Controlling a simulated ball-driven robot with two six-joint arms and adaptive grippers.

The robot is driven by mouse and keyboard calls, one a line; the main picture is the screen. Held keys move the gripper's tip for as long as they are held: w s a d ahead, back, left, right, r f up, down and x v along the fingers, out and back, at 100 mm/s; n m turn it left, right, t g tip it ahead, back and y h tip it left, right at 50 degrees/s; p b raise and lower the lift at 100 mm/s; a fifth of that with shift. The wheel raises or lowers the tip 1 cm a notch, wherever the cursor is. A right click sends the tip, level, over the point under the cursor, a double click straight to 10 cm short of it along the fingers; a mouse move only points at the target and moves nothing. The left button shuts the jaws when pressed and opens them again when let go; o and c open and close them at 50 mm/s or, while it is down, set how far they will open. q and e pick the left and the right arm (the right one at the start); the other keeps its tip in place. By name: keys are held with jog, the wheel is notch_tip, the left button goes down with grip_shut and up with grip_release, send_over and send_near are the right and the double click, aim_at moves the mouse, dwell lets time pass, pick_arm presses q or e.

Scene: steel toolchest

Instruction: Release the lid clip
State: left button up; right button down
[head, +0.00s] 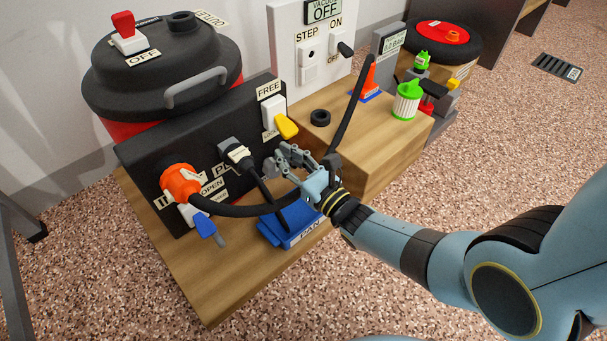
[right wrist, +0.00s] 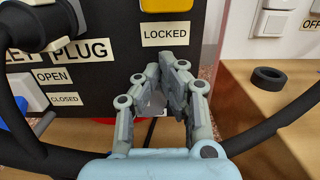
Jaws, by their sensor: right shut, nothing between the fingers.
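My right gripper (head: 281,157) is shut and empty in front of the black panel, just below a yellow-tipped lever (head: 286,127). The lever has a white body, a FREE label (head: 269,90) above it and a LOCKED label (right wrist: 165,35) under it; its yellow tip (right wrist: 167,14) hangs close above that label. In the right wrist view my fingers are together below the label, apart from the lever. Which part is the lid clip I cannot tell for sure. A green-topped fitting (head: 422,60) stands by the red-lidded drum (head: 441,34). My left gripper is not in view.
A black plug cable (head: 262,182) and a thick hose (head: 235,210) from the orange inlet (head: 179,180) run close to my right gripper. A black ring (head: 320,117) and green canister (head: 407,100) stand on the wooden block.

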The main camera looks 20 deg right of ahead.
aim_at(282, 123)
jog(key=shift+s+d+r, duration=0.2)
jog(key=shift+s+r, duration=0.3)
jog(key=shift+r, duration=0.4)
jog(key=shift+s+d+r, duration=0.15)
jog(key=shift+s+r, duration=0.35)
jog(key=shift+r, duration=0.35)
